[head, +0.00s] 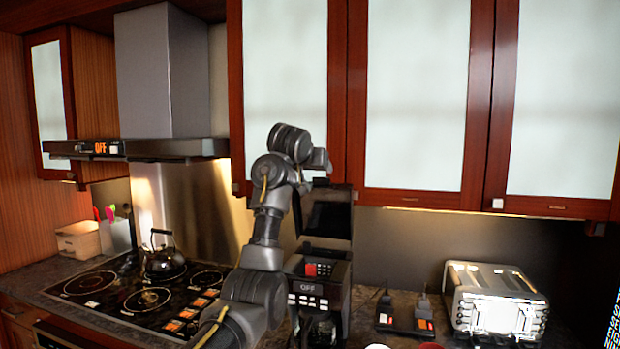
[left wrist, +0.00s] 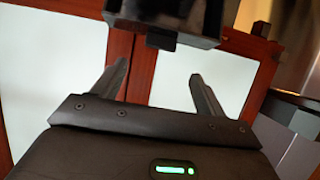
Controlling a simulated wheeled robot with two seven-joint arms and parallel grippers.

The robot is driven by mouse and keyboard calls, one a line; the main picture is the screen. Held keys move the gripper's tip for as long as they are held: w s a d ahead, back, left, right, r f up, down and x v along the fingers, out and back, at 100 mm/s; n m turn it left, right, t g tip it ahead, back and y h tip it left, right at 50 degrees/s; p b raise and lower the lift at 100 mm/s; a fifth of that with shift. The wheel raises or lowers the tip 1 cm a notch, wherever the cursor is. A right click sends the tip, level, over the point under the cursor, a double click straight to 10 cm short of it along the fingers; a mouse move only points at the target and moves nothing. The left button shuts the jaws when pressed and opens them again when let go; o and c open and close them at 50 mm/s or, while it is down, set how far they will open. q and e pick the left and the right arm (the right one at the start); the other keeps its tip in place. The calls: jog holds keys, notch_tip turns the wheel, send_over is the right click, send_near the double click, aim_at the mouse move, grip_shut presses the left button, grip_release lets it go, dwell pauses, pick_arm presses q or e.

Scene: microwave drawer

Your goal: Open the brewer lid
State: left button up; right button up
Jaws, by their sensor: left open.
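The brewer (head: 320,284) is a dark machine with a red button pad and an "OFF" display, standing on the counter behind my left arm. Its dark lid (head: 328,215) appears raised, standing nearly upright above the body. My left gripper (head: 320,178) is at the lid's top edge, partly hidden by my own wrist. In the left wrist view, my left gripper (left wrist: 158,85) has its fingers apart with nothing between them. A dark block (left wrist: 165,18), probably part of the lid, shows just beyond the fingertips. I cannot tell whether they touch. My right gripper is not in view.
Glass-fronted wall cabinets (head: 418,95) hang behind and above the brewer. A stove (head: 135,297) with a kettle (head: 162,256) is left of it, under a range hood (head: 160,80). A toaster (head: 495,300) and a dark two-piece device (head: 405,316) stand to the right.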

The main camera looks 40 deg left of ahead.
pick_arm(q)
jog(key=b+v, duration=0.1)
jog(key=v, duration=0.2)
jog(key=shift+w+d+f, duration=0.1)
dwell(0.5)
